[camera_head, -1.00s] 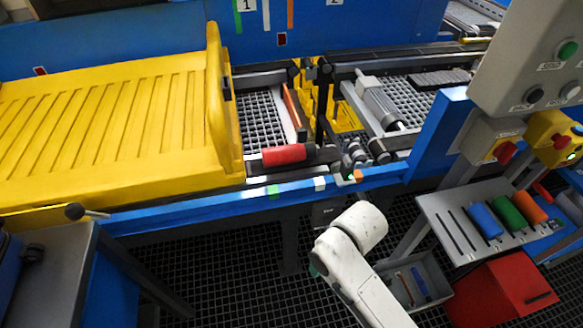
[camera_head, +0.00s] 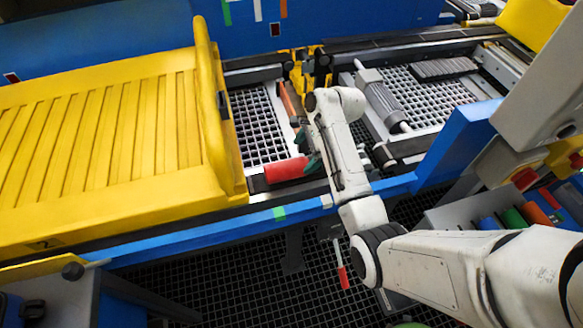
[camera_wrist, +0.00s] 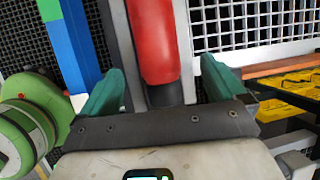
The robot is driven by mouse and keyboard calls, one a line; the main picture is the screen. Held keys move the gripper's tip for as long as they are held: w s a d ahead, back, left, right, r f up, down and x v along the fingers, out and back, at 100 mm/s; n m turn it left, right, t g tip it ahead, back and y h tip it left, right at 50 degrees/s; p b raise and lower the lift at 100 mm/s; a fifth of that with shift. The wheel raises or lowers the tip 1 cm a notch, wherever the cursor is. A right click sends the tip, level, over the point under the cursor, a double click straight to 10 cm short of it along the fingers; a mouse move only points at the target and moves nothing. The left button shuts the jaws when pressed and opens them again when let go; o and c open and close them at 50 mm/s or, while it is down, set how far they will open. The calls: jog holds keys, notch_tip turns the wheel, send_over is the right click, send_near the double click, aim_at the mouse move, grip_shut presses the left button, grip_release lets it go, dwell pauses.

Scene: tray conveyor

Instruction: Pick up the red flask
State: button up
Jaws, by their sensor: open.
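The red flask (camera_head: 287,169) lies on its side at the front edge of the conveyor, to the right of the yellow tray. It has a red body and a dark end. My gripper (camera_head: 308,152) is just to its right, with green fingers apart. In the wrist view, the flask (camera_wrist: 155,40) runs up the middle, with its dark neck toward my palm. My open fingers (camera_wrist: 160,86) stand on either side of the neck. I cannot tell whether they touch it.
The large yellow tray (camera_head: 218,130) has a raised edge just left of the flask. A blue rail (camera_head: 240,220) runs along the front. An orange bar (camera_wrist: 275,66) lies right of my fingers. A grey rack (camera_head: 450,212) with coloured cylinders stands at the right.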

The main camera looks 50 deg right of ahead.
aim_at(295, 163)
jog(key=shift+x, duration=1)
jog(key=shift+a+x, duration=0.2)
jog(key=shift+x, duration=1.2)
jog(key=shift+a+x, duration=0.15)
jog(key=shift+x, duration=1.2)
jog(key=shift+w+r, duration=0.1)
jog(key=shift+r, duration=0.05)
jog(key=c, duration=1.3)
jog(key=shift+c, duration=0.2)
